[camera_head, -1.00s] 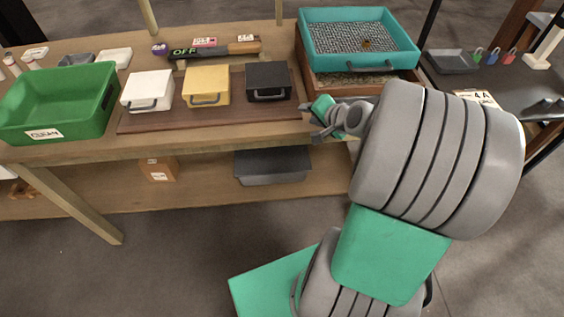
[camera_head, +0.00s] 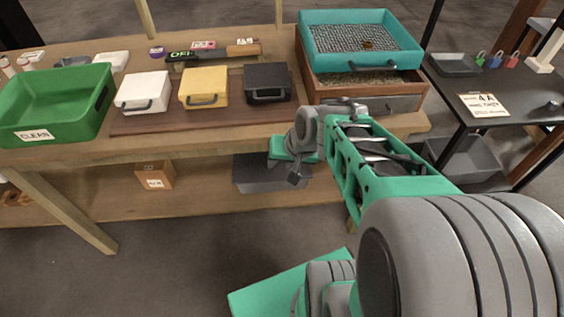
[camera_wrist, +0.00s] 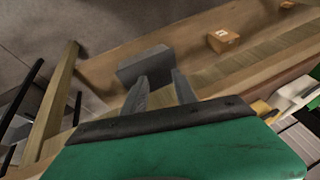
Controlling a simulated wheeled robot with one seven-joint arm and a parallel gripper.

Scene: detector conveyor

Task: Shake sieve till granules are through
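The sieve (camera_head: 312,45) is a teal square tray with a grey mesh floor and a handle on its front wall. A small brownish-yellow lump (camera_head: 368,44) lies on the mesh. The sieve rests on a wooden box (camera_head: 312,80), where brown grainy material shows below its front edge. My gripper (camera_head: 286,170) is in front of and below the table edge, left of and apart from the sieve. In the wrist view my gripper (camera_wrist: 160,80) has its two fingers spread, with nothing held between them.
A green bin (camera_head: 100,105) and white (camera_head: 143,90), yellow (camera_head: 203,87) and black (camera_head: 267,82) handled boxes stand left of the sieve. A grey bin (camera_head: 255,178) sits on the lower shelf behind my gripper. A dark side table (camera_head: 520,100) stands at right.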

